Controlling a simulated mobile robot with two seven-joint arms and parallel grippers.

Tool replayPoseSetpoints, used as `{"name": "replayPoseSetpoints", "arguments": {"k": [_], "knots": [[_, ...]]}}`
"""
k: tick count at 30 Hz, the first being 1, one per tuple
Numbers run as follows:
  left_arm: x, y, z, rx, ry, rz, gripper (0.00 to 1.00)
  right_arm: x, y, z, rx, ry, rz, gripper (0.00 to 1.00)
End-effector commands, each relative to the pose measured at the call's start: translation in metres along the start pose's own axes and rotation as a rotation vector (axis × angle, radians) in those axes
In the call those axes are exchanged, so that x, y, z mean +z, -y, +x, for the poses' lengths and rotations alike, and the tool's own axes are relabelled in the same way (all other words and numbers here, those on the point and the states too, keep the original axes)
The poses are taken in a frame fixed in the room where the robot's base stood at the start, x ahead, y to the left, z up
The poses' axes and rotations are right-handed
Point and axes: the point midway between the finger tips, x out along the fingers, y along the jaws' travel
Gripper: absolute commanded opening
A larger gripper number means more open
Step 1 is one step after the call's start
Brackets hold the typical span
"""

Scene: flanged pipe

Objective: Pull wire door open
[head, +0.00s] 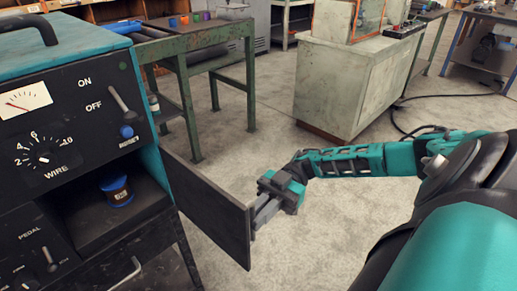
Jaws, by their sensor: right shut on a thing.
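The wire door (208,205) is a dark flat panel on the right side of the welding machine (143,90). It stands swung out from the machine's front, and the compartment (90,212) behind it is exposed. A small spool with blue ends (117,190) sits inside the compartment. My right gripper (264,212) is at the free outer edge of the door, shut on it; the exact contact at the fingertips is partly hidden. My left gripper is not in view.
A green metal table (205,45) with small coloured cups stands behind the machine. A pale cabinet (345,85) stands further back, with a black cable (440,100) on the floor to its right. The concrete floor (270,130) between is clear.

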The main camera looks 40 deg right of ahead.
Motion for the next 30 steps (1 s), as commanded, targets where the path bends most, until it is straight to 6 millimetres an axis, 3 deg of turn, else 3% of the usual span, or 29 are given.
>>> {"name": "replayPoseSetpoints", "arguments": {"k": [10,11,19,26,30], "knots": [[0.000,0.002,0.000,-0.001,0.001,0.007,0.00,-0.001,-0.004,-0.001,0.013,0.004,-0.005,0.00],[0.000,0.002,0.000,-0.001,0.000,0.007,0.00,-0.001,-0.004,-0.001,0.013,0.004,-0.005,0.13],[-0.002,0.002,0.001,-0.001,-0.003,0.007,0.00,-0.001,-0.003,-0.001,0.009,0.002,-0.004,0.38],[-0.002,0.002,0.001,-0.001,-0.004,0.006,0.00,0.000,-0.002,-0.001,0.006,0.002,-0.003,0.38],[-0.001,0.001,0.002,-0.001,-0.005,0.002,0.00,0.001,-0.002,-0.011,0.007,0.003,-0.003,0.38]]}}
